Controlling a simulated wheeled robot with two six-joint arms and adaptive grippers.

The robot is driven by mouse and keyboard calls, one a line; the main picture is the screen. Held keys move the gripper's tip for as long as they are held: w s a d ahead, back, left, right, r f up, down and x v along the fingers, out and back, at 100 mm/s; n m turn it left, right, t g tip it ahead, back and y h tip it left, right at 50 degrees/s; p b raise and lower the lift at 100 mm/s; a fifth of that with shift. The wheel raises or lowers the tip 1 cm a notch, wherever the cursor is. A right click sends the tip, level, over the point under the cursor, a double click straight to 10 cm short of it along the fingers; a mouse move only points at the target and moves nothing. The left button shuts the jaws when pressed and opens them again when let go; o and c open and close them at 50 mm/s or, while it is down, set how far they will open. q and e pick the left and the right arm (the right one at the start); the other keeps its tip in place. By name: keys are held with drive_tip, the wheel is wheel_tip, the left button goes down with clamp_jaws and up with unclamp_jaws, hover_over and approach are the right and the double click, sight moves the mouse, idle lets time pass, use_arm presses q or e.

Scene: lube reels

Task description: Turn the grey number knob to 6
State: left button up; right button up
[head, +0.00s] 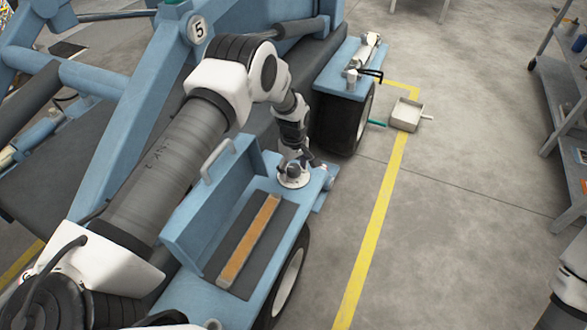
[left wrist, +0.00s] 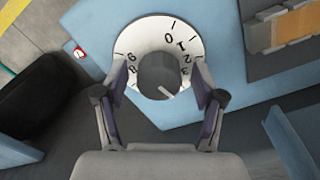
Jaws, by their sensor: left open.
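The grey knob (left wrist: 158,72) sits in the middle of a round white number dial (left wrist: 138,42) on a blue surface. In the left wrist view, 0, 1, 2 and 3 show at the dial's upper right and more numbers at its left. A short pale mark on the knob points to the lower right; the number there cannot be read. My left gripper (left wrist: 160,80) is open, with a finger on each side of the knob and gaps between. In the head view, my left gripper (head: 296,160) points down over the dial (head: 293,182). My right gripper is out of view.
A black wheel (head: 343,122) and a tray (head: 407,114) stand beyond. Floor to the right is clear; a shelf rack (head: 560,100) stands at the far right.

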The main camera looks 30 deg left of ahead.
use_arm(q)
drive_tip(key=c, duration=1.1)
drive_tip(key=shift+c, duration=0.2)
drive_tip(key=shift+m, duration=0.4)
drive_tip(key=m, duration=1.1)
drive_tip(key=shift+w, duration=0.1)
drive_tip(key=o, duration=1.1)
drive_tip(key=shift+o, duration=0.2)
